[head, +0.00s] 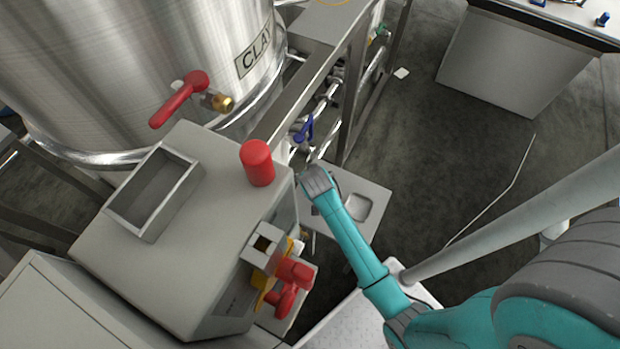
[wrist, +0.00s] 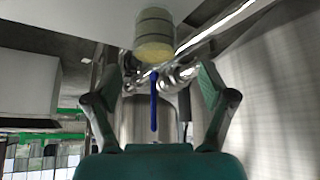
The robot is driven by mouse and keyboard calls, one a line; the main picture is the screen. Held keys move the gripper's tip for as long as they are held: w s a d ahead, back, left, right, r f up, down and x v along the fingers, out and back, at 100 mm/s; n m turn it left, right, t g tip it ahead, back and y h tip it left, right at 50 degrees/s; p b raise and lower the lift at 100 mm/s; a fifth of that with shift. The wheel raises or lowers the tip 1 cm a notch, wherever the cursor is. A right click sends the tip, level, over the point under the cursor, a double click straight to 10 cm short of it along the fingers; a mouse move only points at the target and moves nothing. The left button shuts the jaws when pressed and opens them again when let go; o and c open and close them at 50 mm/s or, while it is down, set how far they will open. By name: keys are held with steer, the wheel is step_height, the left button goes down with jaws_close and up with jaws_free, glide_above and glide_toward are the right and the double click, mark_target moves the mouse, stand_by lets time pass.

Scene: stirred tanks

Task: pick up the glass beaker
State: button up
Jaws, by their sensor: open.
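I cannot make out a glass beaker in either view. My gripper (wrist: 160,75) is open in the wrist view, with its two fingers apart and nothing held between them. Beyond the fingers hangs a blue valve handle (wrist: 154,103) in front of metal pipework. A banded grey-green cylinder with a yellowish end (wrist: 155,35) is above it; I cannot tell what it is. In the head view my teal arm reaches toward the pipework beside the tank, and its gripper is not clearly seen there.
A steel tank labelled CLAY (head: 130,70) stands at left with a red valve handle (head: 180,98). A grey box (head: 165,255) carries a red cylinder (head: 257,163) and an open tray (head: 140,200). A blue handle (head: 303,130) shows on the pipes. Clear floor (head: 460,150) lies right.

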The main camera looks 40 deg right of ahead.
steer(key=x, duration=0.4)
steer(key=shift+d+x, duration=0.15)
steer(key=shift+x, duration=1.15)
steer(key=shift+d+x, duration=0.15)
steer(key=shift+x, duration=1.2)
steer(key=shift+s, duration=0.2)
steer(key=c, duration=1.5)
steer(key=shift+s+r, duration=0.1)
